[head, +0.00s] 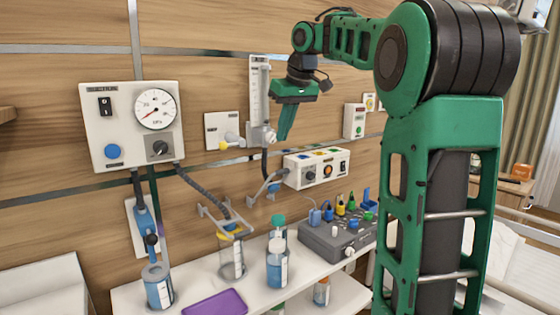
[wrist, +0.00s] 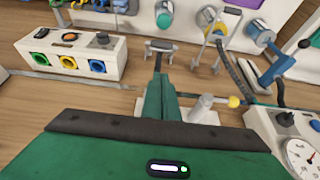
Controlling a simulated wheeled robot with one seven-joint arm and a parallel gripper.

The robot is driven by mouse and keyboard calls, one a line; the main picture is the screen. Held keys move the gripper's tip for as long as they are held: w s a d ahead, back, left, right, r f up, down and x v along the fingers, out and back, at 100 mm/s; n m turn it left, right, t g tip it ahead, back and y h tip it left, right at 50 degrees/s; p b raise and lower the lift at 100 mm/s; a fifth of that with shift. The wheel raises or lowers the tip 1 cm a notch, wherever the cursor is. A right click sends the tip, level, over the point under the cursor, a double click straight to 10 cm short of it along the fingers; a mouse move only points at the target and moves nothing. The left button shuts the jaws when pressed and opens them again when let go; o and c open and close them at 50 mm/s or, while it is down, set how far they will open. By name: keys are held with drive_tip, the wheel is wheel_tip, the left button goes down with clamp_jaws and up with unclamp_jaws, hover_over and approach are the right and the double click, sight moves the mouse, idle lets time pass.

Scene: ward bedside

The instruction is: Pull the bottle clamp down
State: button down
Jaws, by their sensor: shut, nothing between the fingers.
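The bottle clamp (head: 222,220) is a grey metal bracket on the wall rail. Its arms reach over a clear bottle (head: 232,262) with a yellow band at its top, standing on the shelf. In the wrist view the clamp (wrist: 208,38) shows at the upper right, above and to the right of my fingers, with a bottle beside it. My gripper (head: 283,136) is green, points down and is shut with nothing in it. It is in front of the flowmeter's lower end, above and to the right of the clamp, and apart from it. Its fingers (wrist: 159,88) show in the wrist view.
A gauge panel (head: 132,125) hangs at the left. The flowmeter (head: 259,95) is behind my gripper, and a socket box (head: 318,167) is below right. The shelf (head: 135,295) holds several bottles, a purple tray (head: 216,303) and a grey device (head: 336,242).

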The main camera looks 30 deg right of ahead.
hover_over(282, 170)
drive_tip(key=w, duration=0.1)
wheel_tip(282, 170, down, 4)
drive_tip(key=f, duration=0.3)
drive_tip(key=shift+s, duration=0.35)
drive_tip(key=shift+s+f, duration=0.15)
drive_tip(key=shift+f, duration=0.45)
